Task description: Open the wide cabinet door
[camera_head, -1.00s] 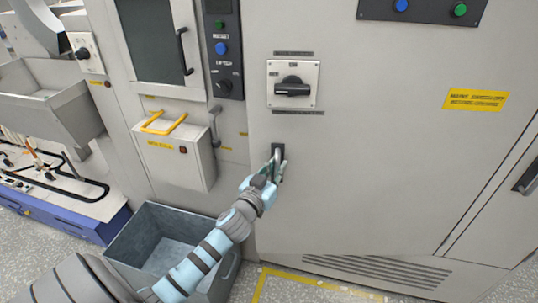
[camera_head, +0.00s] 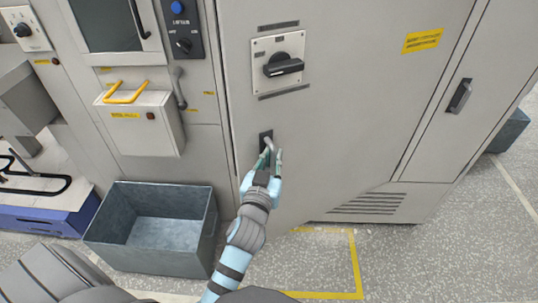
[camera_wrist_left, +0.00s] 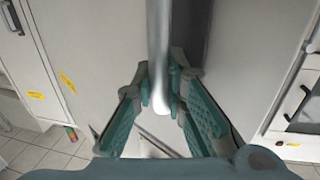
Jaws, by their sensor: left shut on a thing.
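The wide cabinet door (camera_head: 345,125) is a large light grey panel with a rotary switch and a yellow label on it. Its lower edge now slants across the floor-level vent, so it stands slightly ajar, out from the cabinet at its left side. The door's handle (camera_head: 265,139) is a bar on a dark plate near the left edge. My left gripper (camera_head: 269,158) is shut on this handle. In the left wrist view the pale handle bar (camera_wrist_left: 158,55) runs down between the two green fingers (camera_wrist_left: 160,98). My right gripper is not in view.
A grey open bin (camera_head: 150,262) stands on the floor left of my arm. A small box with a yellow handle (camera_head: 140,125) juts from the panel left of the door. Yellow tape (camera_head: 356,265) marks speckled floor before the cabinet, which looks clear. A narrower door has its own handle (camera_head: 460,96).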

